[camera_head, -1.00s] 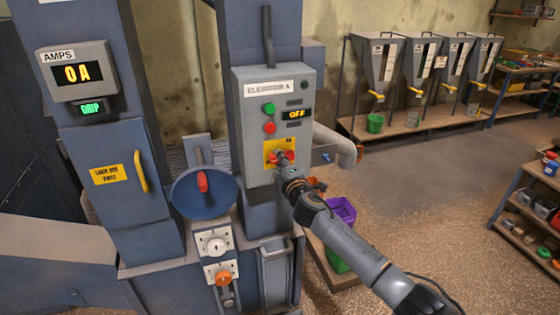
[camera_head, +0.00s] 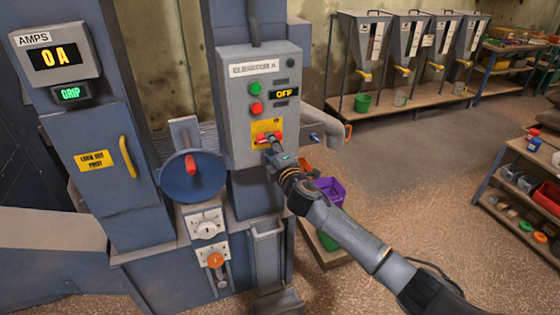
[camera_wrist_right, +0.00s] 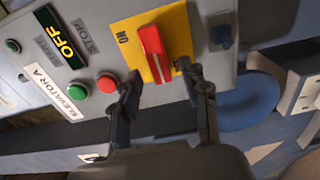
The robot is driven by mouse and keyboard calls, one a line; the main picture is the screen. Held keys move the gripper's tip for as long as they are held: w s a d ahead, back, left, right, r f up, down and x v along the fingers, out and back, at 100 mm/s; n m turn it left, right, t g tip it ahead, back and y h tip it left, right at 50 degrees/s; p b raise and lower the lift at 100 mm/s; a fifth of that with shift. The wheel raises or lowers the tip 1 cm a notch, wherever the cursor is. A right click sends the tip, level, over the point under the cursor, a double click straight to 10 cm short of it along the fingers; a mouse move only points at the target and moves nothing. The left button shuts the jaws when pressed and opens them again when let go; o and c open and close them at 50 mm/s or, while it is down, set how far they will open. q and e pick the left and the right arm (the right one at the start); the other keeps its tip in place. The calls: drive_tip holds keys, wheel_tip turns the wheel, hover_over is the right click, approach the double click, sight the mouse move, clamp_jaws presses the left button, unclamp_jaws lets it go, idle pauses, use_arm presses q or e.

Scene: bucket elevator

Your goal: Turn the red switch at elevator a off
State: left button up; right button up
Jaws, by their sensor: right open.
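The red switch (camera_head: 263,138) sits on a yellow plate low on the grey panel labelled ELEVATOR A (camera_head: 252,68). In the head view its handle lies crosswise. In the wrist view the red handle (camera_wrist_right: 152,48) shows a white mark at its near end, and the word ON is printed to its left on the plate. The small display (camera_head: 285,94) reads OFF. My right gripper (camera_head: 271,142) is open in front of the switch; in the wrist view its fingertips (camera_wrist_right: 160,78) are apart, near the handle's near end, with nothing held. My left gripper is out of view.
Green and red buttons (camera_head: 255,96) are above the switch. A purple bin (camera_head: 329,191) stands behind my right arm. Hoppers (camera_head: 405,38) line the back wall; open floor lies between.

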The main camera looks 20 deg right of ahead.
drive_tip(key=s, duration=0.8)
drive_tip(key=shift+s+d, duration=0.2)
drive_tip(key=shift+s, duration=0.2)
drive_tip(key=s+d+f+m+g+b, duration=0.1)
drive_tip(key=s+d+f+m+g, duration=0.3)
drive_tip(key=f, duration=1)
drive_tip(key=s+a+f+m+g+h, duration=0.15)
drive_tip(key=s+f, duration=0.35)
drive_tip(key=f, duration=0.8)
drive_tip(key=s+d+f+m+g+b, duration=0.1)
drive_tip(key=s+d+f+m+g, duration=0.3)
drive_tip(key=f, duration=1)
drive_tip(key=s+a+f+m+g, duration=0.2)
drive_tip(key=s+f+g, duration=0.1)
drive_tip(key=s+f, duration=1.5)
drive_tip(key=s+a+f+m+g, duration=0.1)
drive_tip(key=s+f+m+g, duration=0.1)
drive_tip(key=s, duration=1.1)
drive_tip(key=s+a+f+m+g+b, duration=0.1)
drive_tip(key=s+f, duration=0.3)
drive_tip(key=s, duration=0.9)
drive_tip(key=shift+s+a+f+m+g+y+b, duration=0.3)
drive_tip(key=shift+a+m+g+y, duration=0.2)
drive_tip(key=shift+m+g, duration=0.3)
